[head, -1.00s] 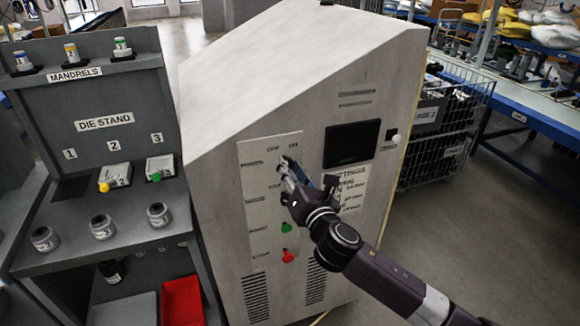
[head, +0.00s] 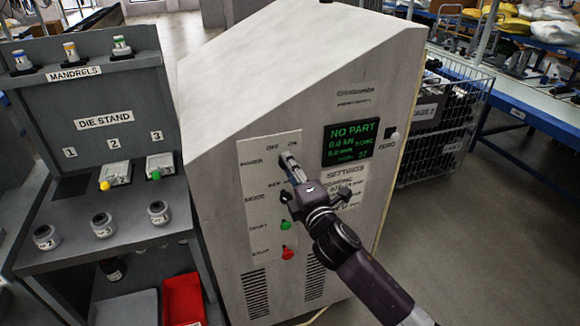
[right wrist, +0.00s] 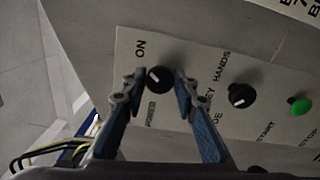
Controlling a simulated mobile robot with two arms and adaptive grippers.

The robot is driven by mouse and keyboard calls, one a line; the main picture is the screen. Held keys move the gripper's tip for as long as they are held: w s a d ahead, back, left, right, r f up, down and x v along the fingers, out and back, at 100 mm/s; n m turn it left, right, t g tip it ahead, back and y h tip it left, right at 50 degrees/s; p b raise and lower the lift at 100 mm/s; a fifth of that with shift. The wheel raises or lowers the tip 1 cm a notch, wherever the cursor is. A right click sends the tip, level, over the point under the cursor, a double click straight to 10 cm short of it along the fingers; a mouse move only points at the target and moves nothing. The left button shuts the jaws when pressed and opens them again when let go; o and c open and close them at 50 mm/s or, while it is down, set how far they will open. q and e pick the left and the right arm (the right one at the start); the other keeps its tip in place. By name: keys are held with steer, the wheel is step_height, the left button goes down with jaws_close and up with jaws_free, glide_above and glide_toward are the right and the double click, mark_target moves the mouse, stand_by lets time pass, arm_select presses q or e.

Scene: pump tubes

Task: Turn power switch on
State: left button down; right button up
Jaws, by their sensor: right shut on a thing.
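The power switch is a black round knob (right wrist: 158,79) with a white mark, on the light control panel (right wrist: 215,60). In the right wrist view it sits between my right gripper's fingers (right wrist: 154,84), with the "ON" label beside it. In the head view my right gripper (head: 288,160) is at the top of the panel, in the row labelled "POWER", just below "OFF" and "ON", and covers the knob. It is shut on the knob. The machine's display (head: 348,142) is lit and reads "NO PART" and "0.0 kN". My left gripper is not in view.
Below are a mode knob (right wrist: 242,95), a green button (head: 285,227) and a red button (head: 287,253). A die stand (head: 104,121) stands left of the machine (head: 290,60). A wire cage (head: 440,120) stands right. The floor in front right is clear.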

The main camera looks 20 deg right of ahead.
steer(key=shift+m, duration=0.9)
steer(key=o, duration=1.1)
steer(key=shift+f, duration=0.1)
steer(key=shift+o, duration=0.2)
steer(key=s, duration=1.2)
steer(key=shift+d, duration=0.25)
